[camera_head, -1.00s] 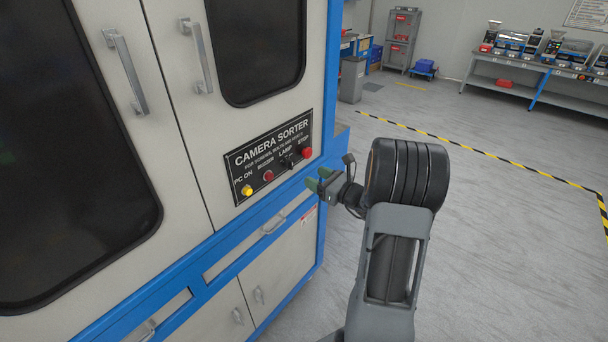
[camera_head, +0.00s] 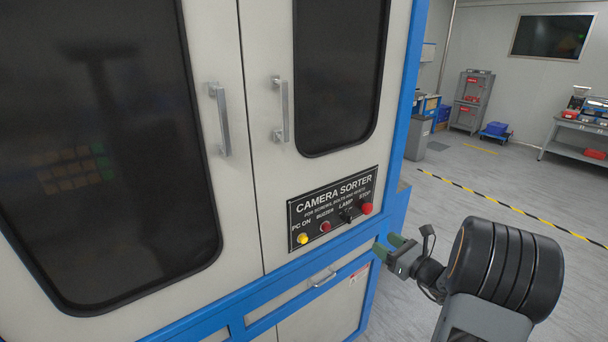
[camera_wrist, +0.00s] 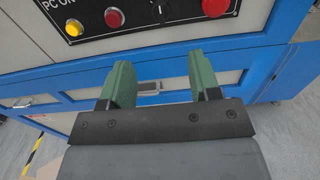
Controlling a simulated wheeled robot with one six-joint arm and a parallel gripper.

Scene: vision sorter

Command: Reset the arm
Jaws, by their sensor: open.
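My gripper (camera_head: 388,248) is at the lower right of the head view, in front of the cabinet and a little below and right of the control panel. In the wrist view its two green fingers (camera_wrist: 160,82) stand apart with nothing between them. The camera sorter panel (camera_head: 333,207) is black, with a yellow button (camera_head: 302,238), a red buzzer button (camera_head: 325,227), a lamp switch (camera_head: 347,215) and a red stop button (camera_head: 366,208). The panel also shows at the top of the wrist view (camera_wrist: 184,22). The fingertips appear apart from the panel.
The blue and white cabinet (camera_head: 256,150) fills the left, with dark windows and door handles (camera_head: 220,120). A drawer handle (camera_head: 324,279) is below the panel. Open grey floor (camera_head: 450,195) with a striped line lies right. A grey bench (camera_head: 575,140) and shelf (camera_head: 466,103) stand behind.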

